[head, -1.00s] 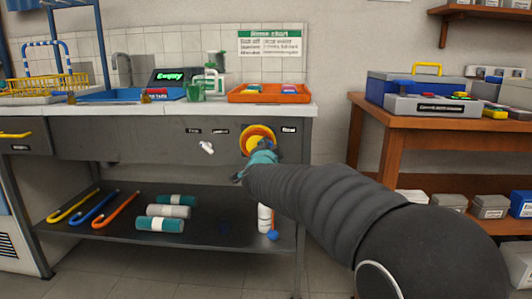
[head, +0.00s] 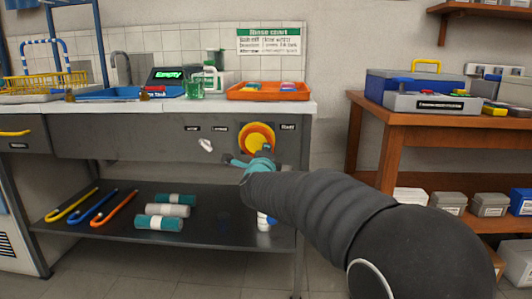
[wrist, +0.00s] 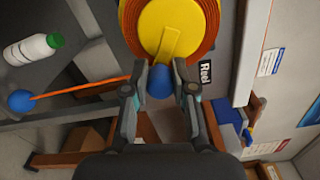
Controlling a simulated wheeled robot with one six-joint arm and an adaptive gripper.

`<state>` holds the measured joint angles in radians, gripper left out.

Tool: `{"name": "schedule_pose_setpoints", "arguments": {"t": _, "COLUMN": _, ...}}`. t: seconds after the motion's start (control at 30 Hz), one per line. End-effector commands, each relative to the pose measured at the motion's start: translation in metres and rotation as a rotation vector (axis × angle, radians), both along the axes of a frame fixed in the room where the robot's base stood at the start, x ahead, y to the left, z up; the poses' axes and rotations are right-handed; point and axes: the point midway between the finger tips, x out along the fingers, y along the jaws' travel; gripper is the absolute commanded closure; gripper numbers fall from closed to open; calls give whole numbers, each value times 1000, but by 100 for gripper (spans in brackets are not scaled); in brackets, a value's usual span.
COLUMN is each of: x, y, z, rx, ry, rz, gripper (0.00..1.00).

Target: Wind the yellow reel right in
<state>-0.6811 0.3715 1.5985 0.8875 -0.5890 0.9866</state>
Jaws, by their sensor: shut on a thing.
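The yellow reel (head: 258,137) is mounted on the front of the grey bench, with orange cord wound around its yellow hub. In the wrist view the reel (wrist: 172,22) has a yellow crank arm (wrist: 171,42) ending in a blue knob (wrist: 160,83). My gripper (head: 252,163) is at the reel's lower edge. In the wrist view my gripper (wrist: 161,76) is shut on the blue knob, one finger on each side. An orange cord (wrist: 80,87) runs from behind my finger to a blue ball (wrist: 20,101), which hangs clear of the reel.
A white bottle with a green cap (wrist: 33,49) stands on the lower shelf (head: 110,228) near the ball. A white knob (head: 206,145) sits left of the reel. A wooden table (head: 440,112) with boxes stands to the right. The wall gap between is open.

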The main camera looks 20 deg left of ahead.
Motion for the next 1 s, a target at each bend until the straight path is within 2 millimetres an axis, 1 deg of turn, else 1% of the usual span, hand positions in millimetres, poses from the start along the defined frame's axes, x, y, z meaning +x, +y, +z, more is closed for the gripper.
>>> {"name": "schedule_pose_setpoints", "arguments": {"t": 0.23, "x": 0, "y": 2, "z": -3, "rx": 59, "ry": 16, "rz": 1, "gripper": 100}}
{"name": "schedule_pose_setpoints", "arguments": {"t": 0.7, "x": -1, "y": 2, "z": -4, "rx": 70, "ry": 19, "rz": 1, "gripper": 100}}
{"name": "schedule_pose_setpoints", "arguments": {"t": 0.73, "x": -1, "y": 2, "z": -3, "rx": 70, "ry": 19, "rz": 1, "gripper": 70}}
{"name": "schedule_pose_setpoints", "arguments": {"t": 0.77, "x": -1, "y": 2, "z": -3, "rx": 70, "ry": 19, "rz": 1, "gripper": 62}}
{"name": "schedule_pose_setpoints", "arguments": {"t": 0.8, "x": -1, "y": 2, "z": -3, "rx": 70, "ry": 19, "rz": 1, "gripper": 52}}
{"name": "schedule_pose_setpoints", "arguments": {"t": 0.83, "x": -1, "y": 2, "z": -3, "rx": 70, "ry": 19, "rz": 1, "gripper": 49}}
{"name": "schedule_pose_setpoints", "arguments": {"t": 1.0, "x": 0, "y": 2, "z": -3, "rx": 71, "ry": 18, "rz": 0, "gripper": 49}}
